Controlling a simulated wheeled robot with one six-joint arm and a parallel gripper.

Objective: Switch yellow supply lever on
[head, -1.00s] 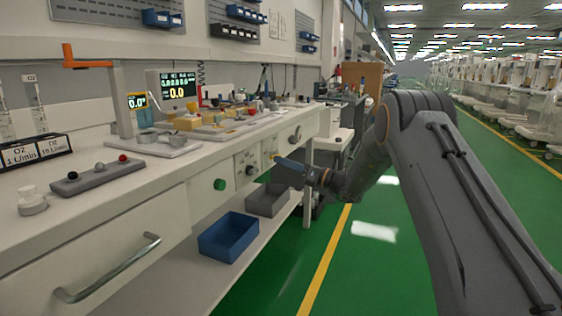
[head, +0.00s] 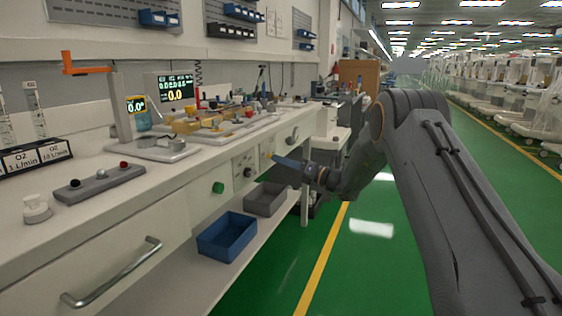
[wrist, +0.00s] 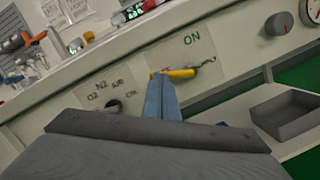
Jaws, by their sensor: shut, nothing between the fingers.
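The yellow lever (wrist: 179,73) lies roughly level on the cart's front panel, below and left of the "ON" marking (wrist: 191,39) in the wrist view. In the head view only a small yellow part of it (head: 269,155) shows past my fingers. My gripper (wrist: 161,82) is shut and empty, its blue fingers together. The fingertips are right at the lever's left part and overlap it in the picture; I cannot tell whether they touch. My gripper (head: 277,159) reaches in from the right in the head view.
A dark selector knob with gas markings (wrist: 113,106) is left of the lever. A grey round knob (wrist: 279,23) is to the right. A grey bin (head: 265,199) and a blue bin (head: 227,236) sit on the lower shelf.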

